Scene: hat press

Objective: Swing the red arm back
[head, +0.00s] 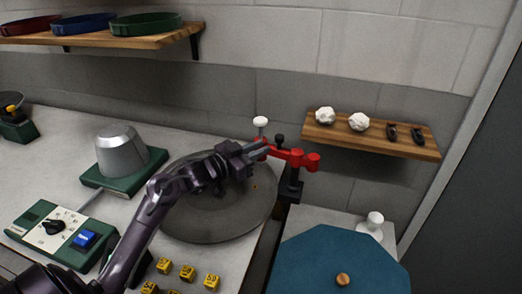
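The red arm (293,157) is a short jointed bar on a dark post (291,187), at the back edge beside the round grey plate. Its left end reaches over the plate's far right rim, and a rounded red end is at the right. A white knob (260,122) stands on a stem at the left end. My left gripper (260,149) points right, with its fingertips at the red arm's left end, below the white knob. The fingers overlap the red part, so I cannot tell whether they grip it or only touch it. My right gripper is out of view.
The round grey plate (205,225) lies under my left arm. A metal dome on a green base (122,155) and a control box (45,226) are left. Yellow blocks (187,272) sit in front. A blue octagonal board (335,265) is right; a wall shelf (370,140) hangs behind.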

